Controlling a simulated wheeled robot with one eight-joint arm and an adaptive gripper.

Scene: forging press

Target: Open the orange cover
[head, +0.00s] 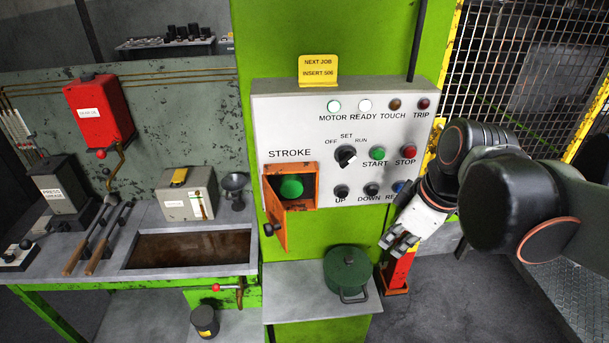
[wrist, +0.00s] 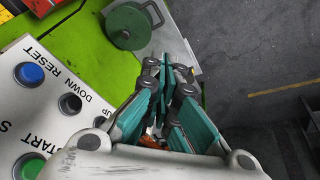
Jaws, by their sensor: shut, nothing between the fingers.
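The orange cover (head: 277,218) is at the STROKE label on the lower left of the grey control panel (head: 262,118). The green stroke button (head: 291,187) is exposed inside the frame. My gripper (head: 392,244) is to the right of the cover, below the panel's lower right corner. In the wrist view my gripper (wrist: 172,66) has its fingers together with nothing between them. It is apart from the cover.
A green lidded pot (head: 347,272) stands on the grey shelf (head: 290,298) below the panel; it also shows in the wrist view (wrist: 128,24). A red post (head: 397,272) stands behind my gripper. A yellow-framed mesh fence (head: 510,55) is at the right.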

